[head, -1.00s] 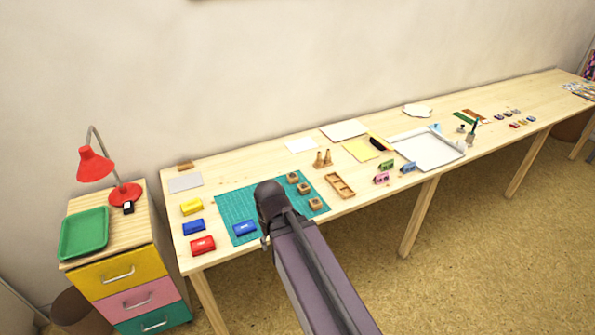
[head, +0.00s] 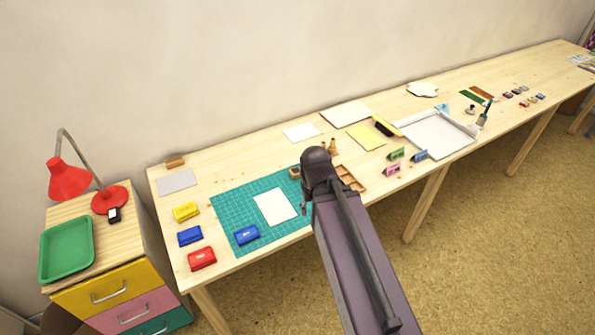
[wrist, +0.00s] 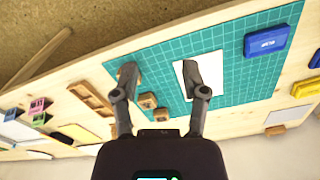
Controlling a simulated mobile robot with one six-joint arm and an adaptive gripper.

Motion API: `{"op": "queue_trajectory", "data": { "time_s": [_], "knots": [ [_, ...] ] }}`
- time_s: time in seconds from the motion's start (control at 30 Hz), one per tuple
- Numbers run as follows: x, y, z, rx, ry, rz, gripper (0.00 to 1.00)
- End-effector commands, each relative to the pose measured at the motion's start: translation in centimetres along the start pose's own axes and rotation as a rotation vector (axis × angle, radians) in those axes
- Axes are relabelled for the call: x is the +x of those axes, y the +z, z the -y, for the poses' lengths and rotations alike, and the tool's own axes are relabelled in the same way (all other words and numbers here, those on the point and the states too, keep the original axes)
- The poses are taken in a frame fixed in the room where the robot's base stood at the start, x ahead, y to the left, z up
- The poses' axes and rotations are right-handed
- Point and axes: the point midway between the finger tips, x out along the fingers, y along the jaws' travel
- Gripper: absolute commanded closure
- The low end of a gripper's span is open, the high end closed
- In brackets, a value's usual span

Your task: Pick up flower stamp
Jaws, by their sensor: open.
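In the wrist view small wooden block stamps (wrist: 148,101) lie on the green cutting mat (wrist: 226,38), with another (wrist: 161,115) beside it. A further block shows partly behind my left finger. I cannot tell which bears the flower. My gripper (wrist: 160,67) is open and empty, its fingers spread above the mat, with the stamps below and between them or near the left finger. In the head view one block stamp (head: 295,172) shows just left of my arm; my arm hides the others and my fingers.
A white card (head: 275,205) lies on the mat (head: 232,192). Blue (head: 247,235), red (head: 202,258) and yellow (head: 186,211) inkpads sit at the left. A wooden divided tray (head: 350,178) and upright wooden-handled stamps (head: 332,147) stand close to my arm.

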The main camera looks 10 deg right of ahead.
Motion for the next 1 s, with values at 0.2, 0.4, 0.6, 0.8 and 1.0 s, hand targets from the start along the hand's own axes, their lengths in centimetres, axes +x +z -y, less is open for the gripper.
{"op": "queue_trajectory", "data": {
  "time_s": [0.2,0.4,0.6,0.8,1.0],
  "knots": [
    [0.0,0.0,0.0,0.0,0.0,0.0,0.43],
    [0.0,-0.6,0.0,-0.003,0.0,0.0,0.0],
    [-0.1,-4.0,0.0,-0.023,0.0,0.0,0.0],
    [-0.1,-10.9,-0.5,-0.065,0.0,0.0,0.0],
    [-0.2,-19.2,-0.6,-0.125,0.0,0.0,0.0]
  ]
}}
